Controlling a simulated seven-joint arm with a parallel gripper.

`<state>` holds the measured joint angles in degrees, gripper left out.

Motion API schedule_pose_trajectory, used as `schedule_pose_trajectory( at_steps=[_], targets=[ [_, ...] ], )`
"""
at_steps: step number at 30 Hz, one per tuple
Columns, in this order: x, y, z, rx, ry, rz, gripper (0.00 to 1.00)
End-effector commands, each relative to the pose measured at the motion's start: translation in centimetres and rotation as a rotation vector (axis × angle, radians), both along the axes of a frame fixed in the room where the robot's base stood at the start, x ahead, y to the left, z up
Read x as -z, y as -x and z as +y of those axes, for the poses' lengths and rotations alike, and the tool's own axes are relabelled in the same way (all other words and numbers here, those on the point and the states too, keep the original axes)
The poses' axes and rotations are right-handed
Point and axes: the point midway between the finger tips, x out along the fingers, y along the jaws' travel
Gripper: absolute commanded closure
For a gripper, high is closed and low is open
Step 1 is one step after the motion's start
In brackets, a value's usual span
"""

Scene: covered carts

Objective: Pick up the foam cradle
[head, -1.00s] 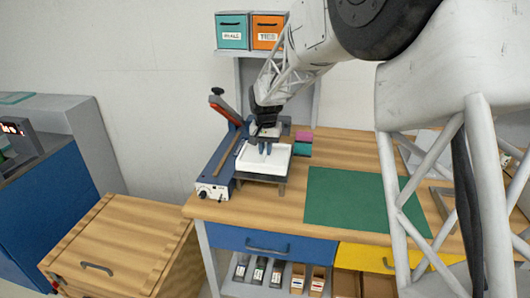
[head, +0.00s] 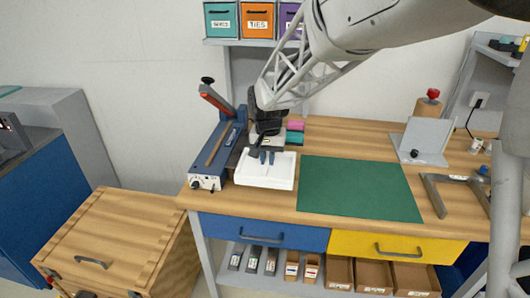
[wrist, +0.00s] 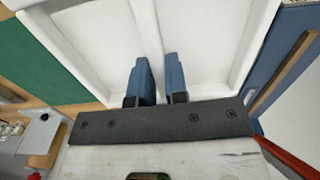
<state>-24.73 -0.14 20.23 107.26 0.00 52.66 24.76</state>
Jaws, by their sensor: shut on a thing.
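The foam cradle (head: 262,182) is a white, shallow, tray-like block with raised walls and a dividing rib. It is at the left part of the workbench in the head view, in front of a dark stand that is mostly hidden. My gripper (head: 267,158) reaches down into it from above. In the wrist view my gripper's blue fingers (wrist: 156,72) sit either side of the white rib of the cradle (wrist: 205,40) and are shut on it. I cannot tell whether the cradle's underside touches anything.
A blue sealer-like device (head: 208,172) with a raised red-and-black lever stands close left of the cradle. A green mat (head: 360,188) lies flat to the right, clear. Pink and teal blocks (head: 295,132) sit behind. A wooden covered cart (head: 120,235) stands at the left, below bench height.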

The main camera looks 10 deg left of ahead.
Motion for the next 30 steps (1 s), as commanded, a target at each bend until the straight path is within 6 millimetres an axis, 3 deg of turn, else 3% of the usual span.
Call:
schedule_pose_trajectory(
  at_steps=[9,30],
  targets=[
    [-0.13,1.23,-0.55,0.000,0.000,0.000,1.00],
    [-0.12,1.28,-0.57,0.000,0.000,0.000,1.00]
  ],
)
